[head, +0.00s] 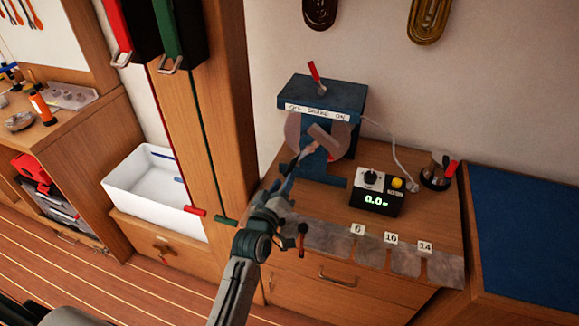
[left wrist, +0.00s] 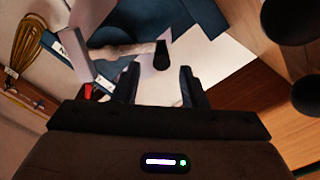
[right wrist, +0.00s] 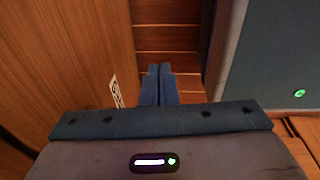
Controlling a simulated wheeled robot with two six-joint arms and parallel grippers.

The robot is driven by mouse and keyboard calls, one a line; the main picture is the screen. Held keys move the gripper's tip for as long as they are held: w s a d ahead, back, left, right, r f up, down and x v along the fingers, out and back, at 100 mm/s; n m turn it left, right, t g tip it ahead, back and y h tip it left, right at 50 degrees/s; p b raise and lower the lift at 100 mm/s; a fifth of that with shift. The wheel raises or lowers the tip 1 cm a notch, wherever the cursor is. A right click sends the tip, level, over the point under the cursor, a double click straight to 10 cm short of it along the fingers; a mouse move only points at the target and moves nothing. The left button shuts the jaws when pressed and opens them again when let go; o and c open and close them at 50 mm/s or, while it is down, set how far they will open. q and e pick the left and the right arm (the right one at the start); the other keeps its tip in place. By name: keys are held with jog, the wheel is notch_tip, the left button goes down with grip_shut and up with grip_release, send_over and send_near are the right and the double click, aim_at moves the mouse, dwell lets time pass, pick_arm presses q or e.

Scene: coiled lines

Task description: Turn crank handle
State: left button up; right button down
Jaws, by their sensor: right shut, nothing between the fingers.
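A blue machine (head: 322,95) with a red lever on top and a white label strip stands on the wooden bench. On its front is a round disc with a grey crank arm (head: 327,137), and a pale handle (head: 309,149) sticks out from it toward me. My left gripper (head: 288,180) is just in front of the handle. In the left wrist view the jaws are open, and the handle's dark end (left wrist: 161,55) lies just beyond and between the fingertips, with the pale handle (left wrist: 125,50) behind it. My right gripper (right wrist: 158,72) is shut and empty, low over the floor.
A small control box (head: 377,192) with a lit display, a black knob and a yellow button sits right of the machine. Labelled metal plates (head: 405,262) line the bench's front edge. A white bin (head: 155,190) is at left.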

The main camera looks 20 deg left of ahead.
aim_at(289, 168)
pick_arm(q)
jog(key=w+p, duration=0.1)
jog(key=w, duration=0.5)
jog(key=shift+f, duration=0.1)
jog(key=shift+d, duration=0.1)
grip_shut()
